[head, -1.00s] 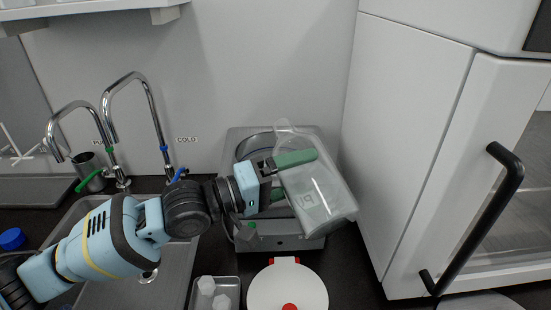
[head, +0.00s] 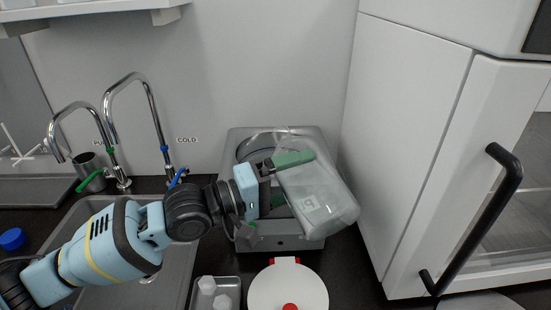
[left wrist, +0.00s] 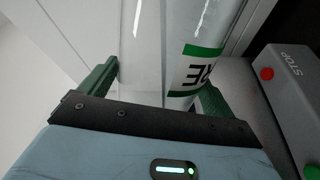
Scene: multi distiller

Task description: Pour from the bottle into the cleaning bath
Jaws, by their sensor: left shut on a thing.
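The bottle (head: 318,198) is clear plastic with green markings and leans with its top up and to the left in the head view. My left gripper (head: 292,178) is shut on the bottle's side; its green fingers stand either side of the bottle (left wrist: 165,60) in the left wrist view. The cleaning bath (head: 285,240) is a grey metal box with an open round basin at the back wall. The bottle hangs over the bath's right side and hides part of the basin. I cannot see any liquid stream. My right gripper is not in view.
A sink with two taps (head: 150,100) lies to the left. A white cabinet with a black handle (head: 480,220) stands close on the right. A round white lid (head: 288,288) and a small metal tray (head: 215,280) with white pieces sit in front.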

